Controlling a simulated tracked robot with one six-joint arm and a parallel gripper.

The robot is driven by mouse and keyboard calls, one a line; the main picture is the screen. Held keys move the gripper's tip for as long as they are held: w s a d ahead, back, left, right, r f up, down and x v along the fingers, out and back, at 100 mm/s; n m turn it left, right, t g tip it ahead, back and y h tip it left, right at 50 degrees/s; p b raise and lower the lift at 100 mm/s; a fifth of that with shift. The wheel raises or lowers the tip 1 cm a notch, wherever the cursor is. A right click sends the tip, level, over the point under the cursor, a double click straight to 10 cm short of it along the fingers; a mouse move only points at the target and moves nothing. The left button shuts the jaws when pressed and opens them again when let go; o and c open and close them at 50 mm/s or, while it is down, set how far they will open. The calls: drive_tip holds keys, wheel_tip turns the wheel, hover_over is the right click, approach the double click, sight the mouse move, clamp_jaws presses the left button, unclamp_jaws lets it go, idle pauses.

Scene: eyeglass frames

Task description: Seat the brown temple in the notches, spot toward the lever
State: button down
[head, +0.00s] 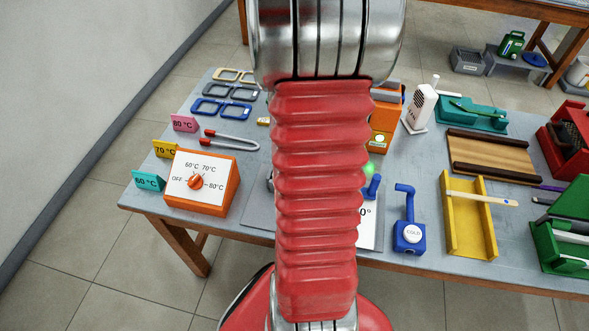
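No temple that I can clearly call brown shows. A pale tan, stick-like temple (482,199) lies across a yellow trough (455,228), its right end past the right wall, with a small bluish spot near that end. I cannot make out whether it sits in notches. A blue block with a raised blue lever (405,196) and a white COLD button (413,234) stands left of the trough. Another blue lever (373,187) shows partly behind my red arm. My gripper is not in view; my arm hides the table's middle.
A tan tray with dark brown rails (495,142) lies behind the trough. A purple stick (550,188) and green holder (565,250) are at right. An orange dial box (205,190), tweezers (230,139) and blue frames (222,107) are left.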

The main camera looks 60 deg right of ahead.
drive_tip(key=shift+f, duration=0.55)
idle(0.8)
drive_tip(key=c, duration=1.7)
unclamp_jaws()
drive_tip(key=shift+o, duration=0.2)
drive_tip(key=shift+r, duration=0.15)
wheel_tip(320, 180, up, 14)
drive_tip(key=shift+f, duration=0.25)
